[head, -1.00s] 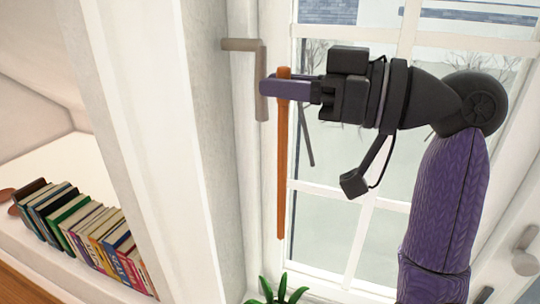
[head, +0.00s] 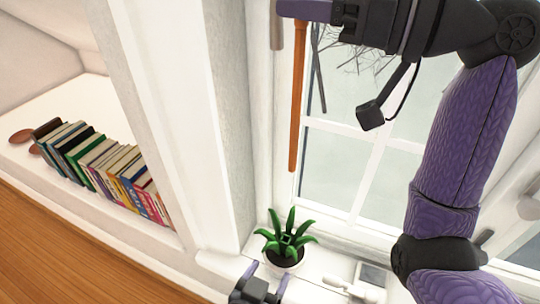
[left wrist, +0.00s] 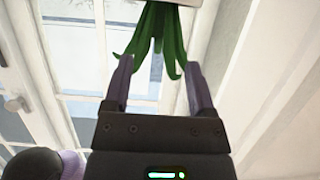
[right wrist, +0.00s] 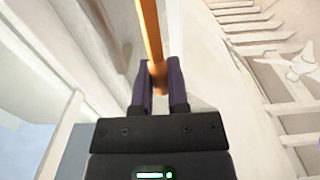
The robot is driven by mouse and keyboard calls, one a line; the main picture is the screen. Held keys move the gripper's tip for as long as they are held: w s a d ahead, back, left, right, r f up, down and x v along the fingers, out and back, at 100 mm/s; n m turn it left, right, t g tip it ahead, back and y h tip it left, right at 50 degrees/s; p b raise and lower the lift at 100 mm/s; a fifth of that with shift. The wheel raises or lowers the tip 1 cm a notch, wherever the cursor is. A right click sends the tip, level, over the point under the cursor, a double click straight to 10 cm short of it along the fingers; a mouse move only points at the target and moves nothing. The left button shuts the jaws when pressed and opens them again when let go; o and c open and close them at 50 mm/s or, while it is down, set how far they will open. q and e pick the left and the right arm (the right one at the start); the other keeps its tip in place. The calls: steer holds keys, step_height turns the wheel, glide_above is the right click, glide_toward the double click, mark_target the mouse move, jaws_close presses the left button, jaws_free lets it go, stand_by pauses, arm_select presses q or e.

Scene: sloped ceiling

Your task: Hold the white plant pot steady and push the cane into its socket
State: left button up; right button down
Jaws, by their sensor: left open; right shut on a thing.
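The white plant pot (head: 285,262) with a green spiky plant (head: 276,243) stands on the white sill in the head view. A small dark part among the leaves may be the socket. My left gripper (head: 266,274) is open just in front of the pot. In the left wrist view its spread fingers (left wrist: 158,75) face the leaves (left wrist: 155,40), with the pot's edge at the top. My right gripper (head: 305,10) is shut on the orange-brown cane (head: 297,105), near its top. The cane hangs nearly upright, its lower end above the plant and apart from it.
A row of books (head: 105,170) stands in a white alcove at the left. A white post (head: 180,110) separates it from the window (head: 350,165). A small white object (head: 352,289) lies on the sill right of the pot. Brown wood (head: 80,255) lies at lower left.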

mark_target(284, 246)
arm_select(q)
steer(key=x, duration=1.1)
steer(key=shift+w+d+f, duration=0.1)
steer(key=shift+w+f, duration=0.05)
steer(key=shift+w, duration=0.15)
jaws_close()
stand_by(0.9)
arm_select(e)
step_height(284, 246, down, 13)
steer(key=n+g, duration=0.2)
steer(key=g, duration=0.2)
steer(key=n+g, duration=0.3)
steer(key=g, duration=0.1)
steer(key=shift+y, duration=0.4)
